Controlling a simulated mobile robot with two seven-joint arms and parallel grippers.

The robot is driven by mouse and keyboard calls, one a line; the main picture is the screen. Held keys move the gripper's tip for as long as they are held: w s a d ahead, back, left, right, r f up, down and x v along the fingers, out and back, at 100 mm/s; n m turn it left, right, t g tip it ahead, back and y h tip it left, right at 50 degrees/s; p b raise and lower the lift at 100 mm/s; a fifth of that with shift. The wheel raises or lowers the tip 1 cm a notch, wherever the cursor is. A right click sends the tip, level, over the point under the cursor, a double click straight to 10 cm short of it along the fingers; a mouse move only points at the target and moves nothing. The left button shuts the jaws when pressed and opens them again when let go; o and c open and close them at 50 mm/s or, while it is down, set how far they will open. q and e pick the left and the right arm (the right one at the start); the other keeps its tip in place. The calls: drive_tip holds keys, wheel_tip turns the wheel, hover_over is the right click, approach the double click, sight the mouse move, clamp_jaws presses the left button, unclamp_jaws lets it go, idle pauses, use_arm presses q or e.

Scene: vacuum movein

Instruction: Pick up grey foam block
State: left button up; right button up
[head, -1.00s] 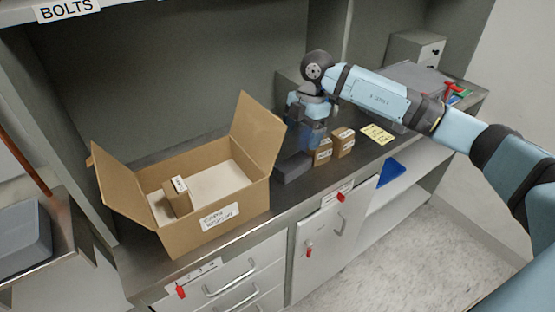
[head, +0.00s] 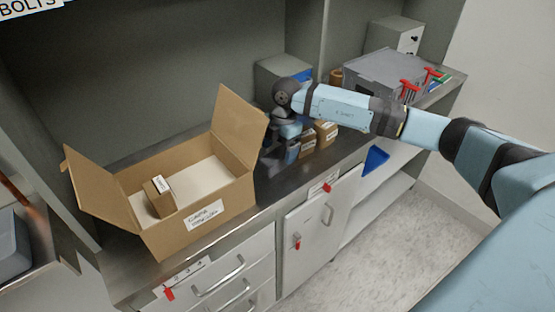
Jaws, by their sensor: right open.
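The grey foam block (head: 270,166) lies on the steel counter just right of the open cardboard box, and my gripper partly hides it. My right gripper (head: 284,158) points down, low over the block and close to its right part. It is open. Whether its fingers straddle or touch the block cannot be told from this angle. My left gripper is not in view.
The open cardboard box (head: 207,217) holds a small brown carton (head: 160,197). Small brown cartons (head: 326,133) stand close to the right of my gripper. A grey case (head: 397,74) with red-handled tools (head: 410,88) sits at the far right.

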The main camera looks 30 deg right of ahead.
sight(278, 154)
wheel_tip(278, 154, down, 3)
drive_tip(key=shift+w+a+f, duration=0.1)
drive_tip(key=shift+a+f, duration=0.05)
drive_tip(key=shift+f, duration=0.05)
drive_tip(key=c, duration=1)
